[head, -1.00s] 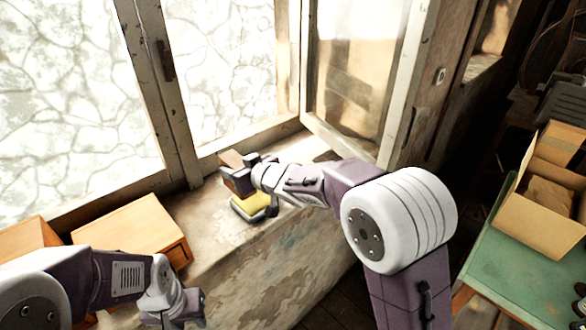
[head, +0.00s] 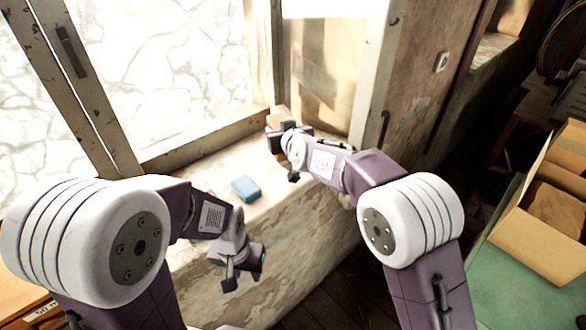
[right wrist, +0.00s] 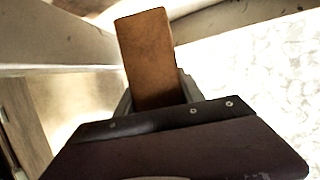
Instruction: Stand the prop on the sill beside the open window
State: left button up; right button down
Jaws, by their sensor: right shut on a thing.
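The prop, a brown wooden block (right wrist: 148,58), is in the jaws of my right gripper (right wrist: 160,98) and sticks out past them in the right wrist view. In the head view my right gripper (head: 282,134) holds the block (head: 277,117) over the far part of the sill (head: 215,162), near the foot of the open window (head: 325,75). I cannot tell whether the block touches the sill. My left gripper (head: 240,278) is open and empty, low in front of the sill wall.
A blue block-like thing (head: 246,189) lies on the sill, left of my right gripper. An open cardboard box (head: 545,235) stands on a green table (head: 500,285) at the right. The sill around the blue thing is mostly clear.

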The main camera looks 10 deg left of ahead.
notch_tip(320, 180, down, 5)
jog(key=shift+f, duration=0.15)
jog(key=shift+w+f, duration=0.2)
jog(key=shift+w, duration=0.05)
jog(key=shift+d+f, duration=0.1)
jog(key=shift+f, duration=0.2)
jog(key=f, duration=0.3)
jog(key=shift+s, duration=0.25)
pick_arm(q)
jog(key=shift+w+f, duration=0.1)
jog(key=shift+f, duration=0.15)
pick_arm(e)
jog(key=shift+w, duration=0.1)
pick_arm(q)
jog(key=shift+f, duration=0.1)
pick_arm(e)
jog(key=shift+f, duration=0.1)
jog(key=c, duration=0.7)
grip_release()
